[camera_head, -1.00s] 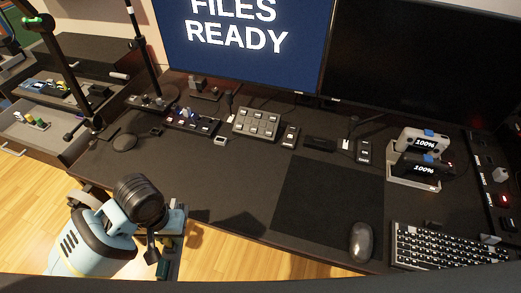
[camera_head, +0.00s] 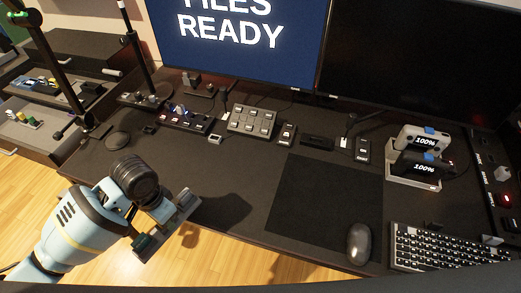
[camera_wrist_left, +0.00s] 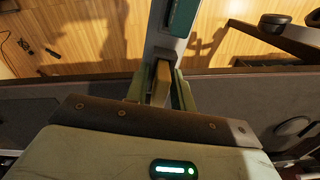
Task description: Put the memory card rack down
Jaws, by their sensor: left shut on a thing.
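The memory card rack (camera_head: 178,228) is a grey bar with a dark green block at its lower end. My left gripper (camera_head: 160,211) is shut on it near the front left edge of the desk (camera_head: 230,224). The rack's upper end overlaps the desk in the picture and its lower end shows against the wooden floor. In the left wrist view the grey and green rack (camera_wrist_left: 168,45) stands out from between the fingers (camera_wrist_left: 160,88), over the floor and desk edge. I cannot tell whether it touches the desk. My right gripper is not in view.
The desk's front left part is bare. A black mouse mat (camera_head: 316,205), a mouse (camera_head: 358,243) and a keyboard (camera_head: 450,249) lie to the right. A button box (camera_head: 252,120) and a small device strip (camera_head: 184,121) stand at the back. A round black puck (camera_head: 118,139) is at left.

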